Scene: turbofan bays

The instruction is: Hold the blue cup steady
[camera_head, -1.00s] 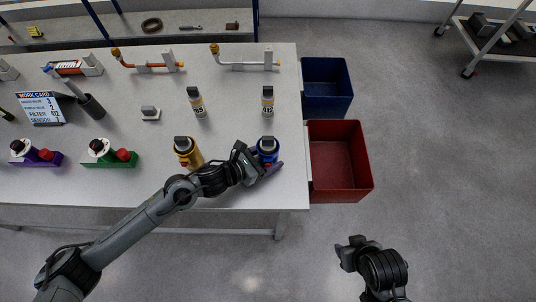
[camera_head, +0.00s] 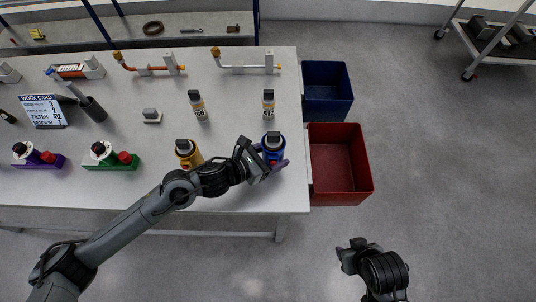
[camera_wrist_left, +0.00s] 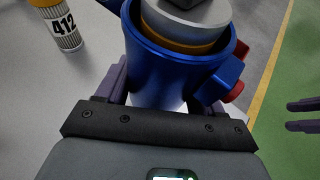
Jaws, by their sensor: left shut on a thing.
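The blue cup (camera_head: 272,147) stands near the front right edge of the white table, with a grey and black topped part sitting inside it. In the left wrist view the blue cup (camera_wrist_left: 165,62) fills the middle, with a red knob (camera_wrist_left: 236,91) on its side. My left gripper (camera_head: 272,164) is shut on the blue cup, its fingers on either side of the body. My right gripper (camera_head: 351,252) hangs over the floor, away from the table and empty; its jaw opening is too small to judge.
A yellow cup (camera_head: 187,152) stands just left of my left gripper. Bottles labelled 412 (camera_head: 268,104) and another (camera_head: 198,106) stand behind. A red bin (camera_head: 370,160) and a blue bin (camera_head: 350,90) sit off the table's right edge. Green (camera_head: 110,163) and purple (camera_head: 38,160) units stand left.

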